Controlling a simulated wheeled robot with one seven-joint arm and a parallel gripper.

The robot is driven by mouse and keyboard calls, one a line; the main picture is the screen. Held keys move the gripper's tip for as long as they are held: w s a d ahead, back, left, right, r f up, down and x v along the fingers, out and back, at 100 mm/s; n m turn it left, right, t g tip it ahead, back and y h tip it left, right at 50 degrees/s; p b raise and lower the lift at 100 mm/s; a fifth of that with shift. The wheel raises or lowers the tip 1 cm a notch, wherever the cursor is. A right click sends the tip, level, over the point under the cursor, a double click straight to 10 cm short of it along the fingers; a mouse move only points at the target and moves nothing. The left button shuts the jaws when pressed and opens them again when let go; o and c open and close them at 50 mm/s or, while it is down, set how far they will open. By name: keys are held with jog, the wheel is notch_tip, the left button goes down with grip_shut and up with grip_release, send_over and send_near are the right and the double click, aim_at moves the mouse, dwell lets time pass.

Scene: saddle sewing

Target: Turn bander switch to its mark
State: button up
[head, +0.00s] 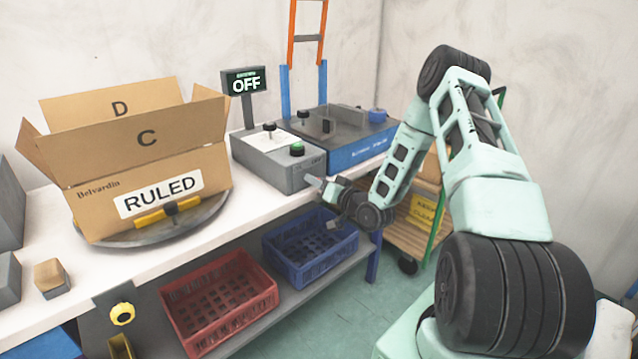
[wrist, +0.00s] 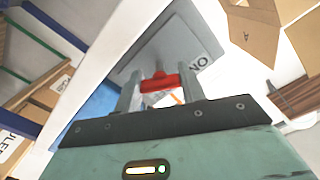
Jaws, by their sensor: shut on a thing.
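The bander switch is a red handle (wrist: 158,82) on a grey panel (wrist: 205,40), between my two fingers in the wrist view. My gripper (head: 318,183) is shut on it at the front of the grey machine box (head: 268,172). A dark "ON" label (wrist: 200,65) lies on the panel just right of the switch. A small orange and white patch shows below the switch, partly hidden by my gripper. In the head view, my gripper hides the switch. The display (head: 244,82) on a post behind the box reads "OFF".
A blue-sided machine (head: 362,150) stands right of the grey box. An open carton (head: 150,180) labelled "RULED" sits on a round turntable (head: 150,235) at left. Blue (head: 310,250) and red (head: 220,300) crates rest on the shelf below. A wooden cart (head: 425,205) stands at right.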

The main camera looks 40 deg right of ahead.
jog(key=m, duration=0.5)
jog(key=shift+m, duration=0.4)
jog(key=m+p, duration=0.1)
jog(key=m, duration=0.4)
jog(key=shift+m, duration=0.3)
jog(key=o, duration=1)
jog(key=s+b, duration=0.1)
jog(key=s, duration=1.6)
jog(key=shift+s+b, duration=0.25)
jog(key=shift+b, duration=0.1)
